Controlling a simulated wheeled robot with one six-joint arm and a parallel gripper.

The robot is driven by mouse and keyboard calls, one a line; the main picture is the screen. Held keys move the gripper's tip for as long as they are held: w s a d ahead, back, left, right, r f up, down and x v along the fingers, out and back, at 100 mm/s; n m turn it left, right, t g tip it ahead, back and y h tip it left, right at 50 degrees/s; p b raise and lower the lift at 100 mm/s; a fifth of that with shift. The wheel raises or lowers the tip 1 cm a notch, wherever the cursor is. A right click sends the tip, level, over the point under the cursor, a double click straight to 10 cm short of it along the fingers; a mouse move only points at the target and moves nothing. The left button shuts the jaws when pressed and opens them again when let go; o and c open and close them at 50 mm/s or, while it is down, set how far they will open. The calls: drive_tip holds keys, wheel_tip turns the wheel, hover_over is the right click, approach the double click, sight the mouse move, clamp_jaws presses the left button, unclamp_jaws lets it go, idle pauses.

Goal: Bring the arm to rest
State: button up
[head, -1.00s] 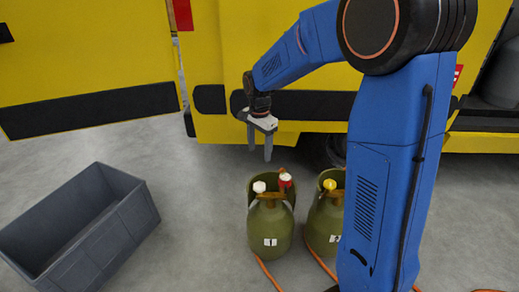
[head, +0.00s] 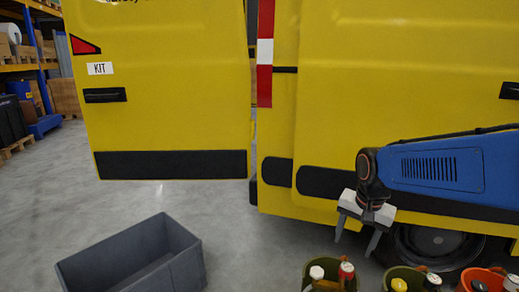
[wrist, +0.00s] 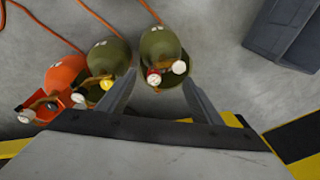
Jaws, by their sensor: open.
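My gripper (head: 357,235) is open and empty at the right of the head view, in front of the yellow van's lower side. My blue arm reaches in from the right edge. In the wrist view my gripper (wrist: 160,92) points down, its two fingers apart, with a green cylinder (wrist: 163,42) seen between and beyond the fingertips. Nothing is between the jaws. The tops of the green cylinders (head: 328,276) show below the gripper in the head view, cut off by the lower edge.
A grey crate (head: 185,250) stands empty on the floor at lower left. The yellow van (head: 350,80) has an open door (head: 165,100) marked KIT. A second green cylinder (wrist: 108,58) and an orange one (wrist: 62,80) stand beside the first. Orange hoses (wrist: 42,24) lie on the floor.

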drive_tip(key=s+d+n+t, duration=0.2)
drive_tip(key=s+n, duration=0.5)
drive_tip(key=s, duration=1.1)
drive_tip(key=shift+s+d+t, duration=0.3)
drive_tip(key=shift+d, duration=0.1)
